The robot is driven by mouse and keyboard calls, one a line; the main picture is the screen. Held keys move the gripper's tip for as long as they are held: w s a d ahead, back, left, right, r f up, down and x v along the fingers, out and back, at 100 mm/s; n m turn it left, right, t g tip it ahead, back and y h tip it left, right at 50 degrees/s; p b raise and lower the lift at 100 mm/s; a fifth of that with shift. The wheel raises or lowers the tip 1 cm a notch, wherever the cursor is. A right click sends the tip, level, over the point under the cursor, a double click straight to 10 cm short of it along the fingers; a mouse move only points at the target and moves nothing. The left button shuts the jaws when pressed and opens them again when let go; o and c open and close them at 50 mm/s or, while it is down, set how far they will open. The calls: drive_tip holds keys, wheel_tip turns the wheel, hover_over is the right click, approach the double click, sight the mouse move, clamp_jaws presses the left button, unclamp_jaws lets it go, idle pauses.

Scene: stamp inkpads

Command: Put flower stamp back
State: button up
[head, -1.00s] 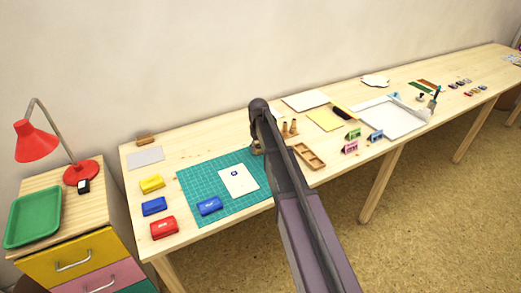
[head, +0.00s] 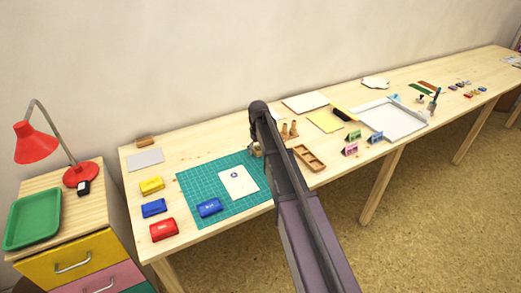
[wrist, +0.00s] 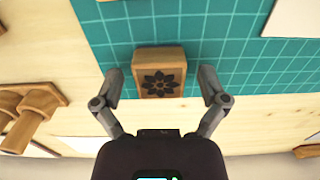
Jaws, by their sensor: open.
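The flower stamp (wrist: 159,74) is a wooden block with a black flower on the face toward the camera in the wrist view. It sits at the edge of the green cutting mat (wrist: 215,55). My gripper (wrist: 165,85) is open, with one finger on each side of the stamp and a visible gap at both sides. In the head view my arm hides most of the gripper and stamp at the mat's right edge. A wooden compartment tray (head: 309,158) lies right of my arm. Two wooden handled stamps (head: 289,130) stand behind it.
A white card (head: 239,183) with a small round print lies on the mat. Blue (head: 209,208), red (head: 164,230) and yellow (head: 151,185) inkpads are at the left. Small pink (head: 350,149) and green holders stand to the right of the tray.

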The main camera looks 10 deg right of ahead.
sight(259, 149)
drive_tip(key=shift+r, duration=0.2)
wheel_tip(259, 149, up, 12)
drive_tip(key=p, duration=1.2)
drive_tip(key=shift+f, duration=0.1)
idle(0.4)
drive_tip(key=s+m, duration=0.3)
drive_tip(key=s, duration=2.6)
drive_tip(key=shift+s+d+m, duration=0.15)
drive_tip(key=shift+d+m, duration=0.15)
drive_tip(key=shift+d, duration=0.1)
